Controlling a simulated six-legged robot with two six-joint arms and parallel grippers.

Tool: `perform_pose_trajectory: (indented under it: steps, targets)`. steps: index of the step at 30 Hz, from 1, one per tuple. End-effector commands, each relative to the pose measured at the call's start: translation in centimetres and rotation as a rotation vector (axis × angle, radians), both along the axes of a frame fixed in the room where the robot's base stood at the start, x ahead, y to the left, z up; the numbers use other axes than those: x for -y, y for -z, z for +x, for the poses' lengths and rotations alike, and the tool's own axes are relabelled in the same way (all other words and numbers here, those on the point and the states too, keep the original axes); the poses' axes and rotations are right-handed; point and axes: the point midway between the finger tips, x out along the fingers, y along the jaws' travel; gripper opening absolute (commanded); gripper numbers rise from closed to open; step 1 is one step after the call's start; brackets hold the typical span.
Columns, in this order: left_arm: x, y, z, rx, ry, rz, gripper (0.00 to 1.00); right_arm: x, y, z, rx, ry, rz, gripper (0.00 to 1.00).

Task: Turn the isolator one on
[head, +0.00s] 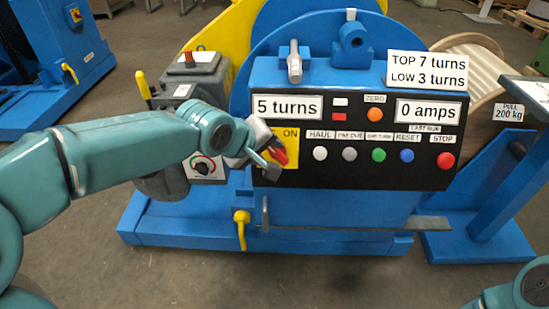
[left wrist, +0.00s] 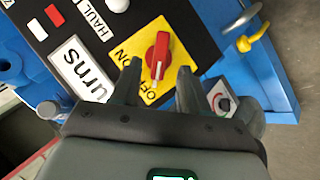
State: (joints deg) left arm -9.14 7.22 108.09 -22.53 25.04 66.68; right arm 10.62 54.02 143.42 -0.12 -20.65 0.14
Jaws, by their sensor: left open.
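The isolator is a red rotary handle (left wrist: 158,56) on a yellow plate (left wrist: 178,75) marked OFF and ON, seen in the left wrist view. The handle's narrow end points toward the lettered edge of the plate, near the OFF and ON words. My left gripper (left wrist: 157,84) is open, its two dark fingers on either side of the handle's lower end; I cannot tell whether they touch it. In the head view my left gripper (head: 268,154) covers most of the handle and the plate's left part. My right gripper is out of view; only part of my right arm shows at the bottom right.
The black panel (head: 340,178) carries several buttons right of the isolator, including a red STOP (head: 446,160). Displays read "5 turns" (head: 287,107) and "0 amps" (head: 430,112). A grey box with a black knob (head: 204,168) stands left. A yellow-handled lever (head: 241,228) sits below the panel.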

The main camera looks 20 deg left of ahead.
Motion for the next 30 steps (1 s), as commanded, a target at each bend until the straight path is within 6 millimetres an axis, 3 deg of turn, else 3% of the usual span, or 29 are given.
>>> perform_pose_trajectory:
  steps: [1, 6, 18, 19, 23, 30]
  targets:
    - [0.2, 1.1, 0.7, -0.004, 0.0, 0.001, 0.45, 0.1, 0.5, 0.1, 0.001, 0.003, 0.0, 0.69]
    - [0.7, 2.7, 2.3, -0.001, 0.0, 0.001, 0.45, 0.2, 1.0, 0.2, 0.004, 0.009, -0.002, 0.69]
    - [0.9, 3.2, 3.0, 0.0, -0.002, 0.0, 0.45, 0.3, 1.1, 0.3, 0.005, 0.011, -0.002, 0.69]
    - [0.9, 3.2, 3.0, 0.0, -0.002, 0.0, 0.41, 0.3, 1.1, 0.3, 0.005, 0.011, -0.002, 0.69]
    - [0.9, 3.2, 3.0, 0.0, -0.001, 0.001, 0.0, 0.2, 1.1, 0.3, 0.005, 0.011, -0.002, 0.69]
    - [0.9, 3.2, 3.0, -0.002, 0.004, 0.007, 0.0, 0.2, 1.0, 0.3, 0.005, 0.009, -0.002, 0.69]
